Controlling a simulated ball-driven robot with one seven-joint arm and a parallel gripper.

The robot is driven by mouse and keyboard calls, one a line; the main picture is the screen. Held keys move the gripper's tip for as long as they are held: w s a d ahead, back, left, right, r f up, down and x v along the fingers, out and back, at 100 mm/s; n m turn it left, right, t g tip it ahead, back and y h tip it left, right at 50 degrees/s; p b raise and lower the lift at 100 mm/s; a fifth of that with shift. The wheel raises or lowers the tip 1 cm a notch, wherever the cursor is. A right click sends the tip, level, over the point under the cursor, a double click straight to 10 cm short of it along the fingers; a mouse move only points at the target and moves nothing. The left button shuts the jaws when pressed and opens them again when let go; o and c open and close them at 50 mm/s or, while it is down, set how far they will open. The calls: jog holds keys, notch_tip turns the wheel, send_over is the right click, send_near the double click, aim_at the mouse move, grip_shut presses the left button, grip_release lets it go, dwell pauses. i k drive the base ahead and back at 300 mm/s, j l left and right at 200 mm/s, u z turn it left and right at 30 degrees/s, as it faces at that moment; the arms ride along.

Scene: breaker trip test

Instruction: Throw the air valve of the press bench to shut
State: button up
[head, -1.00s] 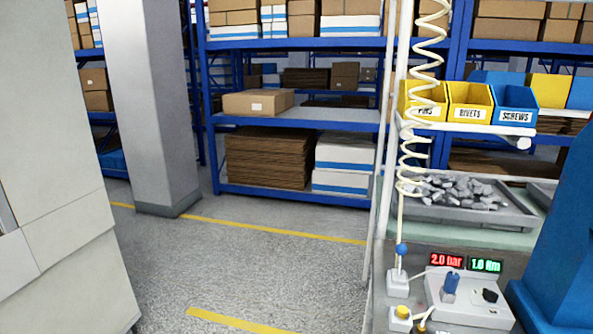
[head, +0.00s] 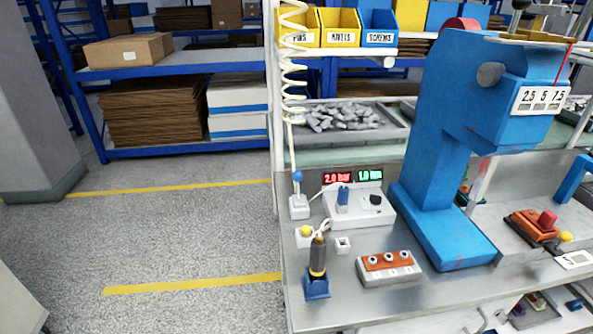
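The press bench (head: 385,310) is a grey metal worktop at the right of the head view, with a tall blue press (head: 435,190) on it. Near its left edge, a small white base carries an upright lever with a blue ball (head: 297,176); a coiled white hose hangs directly above. Beside it, a white control box (head: 358,212) has an upright blue lever (head: 343,195) and a black knob (head: 376,199). A red display (head: 337,177) above reads 2.0 bar. I cannot tell for certain which lever is the air valve. My gripper is not in view.
A screwdriver-like tool (head: 318,258) stands in a blue holder at the bench's front left. An orange-topped block (head: 388,266) lies nearby. A tray of grey parts (head: 345,118) and bins are behind. The floor left of the bench (head: 190,235) is clear.

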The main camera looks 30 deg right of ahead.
aim_at(298, 175)
jog(key=i+j, duration=0.25)
jog(key=j, duration=0.15)
jog(key=i+j, duration=0.55)
jog(key=j, duration=0.2)
jog(key=i+j, duration=0.3)
jog(key=j+z, duration=0.05)
jog(key=j, duration=0.05)
